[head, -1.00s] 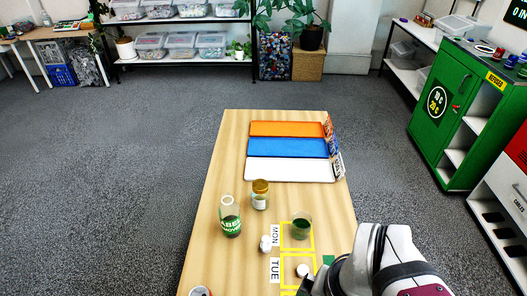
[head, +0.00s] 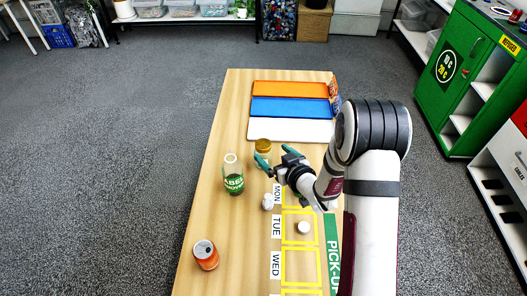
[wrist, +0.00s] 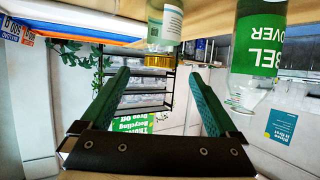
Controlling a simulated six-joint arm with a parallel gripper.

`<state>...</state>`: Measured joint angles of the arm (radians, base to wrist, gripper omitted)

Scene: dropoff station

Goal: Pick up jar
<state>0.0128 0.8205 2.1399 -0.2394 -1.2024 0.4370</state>
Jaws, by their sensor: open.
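The jar (head: 263,146) has a gold lid and a pale label. It stands on the wooden table in front of the white tray, its lower part partly hidden by a finger. In the wrist view, which looks upside down, the jar (wrist: 165,26) hangs from the top with its lid between the lines of my fingers. My gripper (head: 275,156) is open beside the jar, its teal fingers pointing towards it. The wrist view shows the gap between the fingers (wrist: 160,76) empty, the jar beyond it.
A green-labelled bottle (head: 232,178) stands close left of the jar, and also in the wrist view (wrist: 258,50). A small white object (head: 268,202), an orange can (head: 205,256) and a white round item (head: 303,228) are nearer. Orange, blue and white trays (head: 290,130) lie behind.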

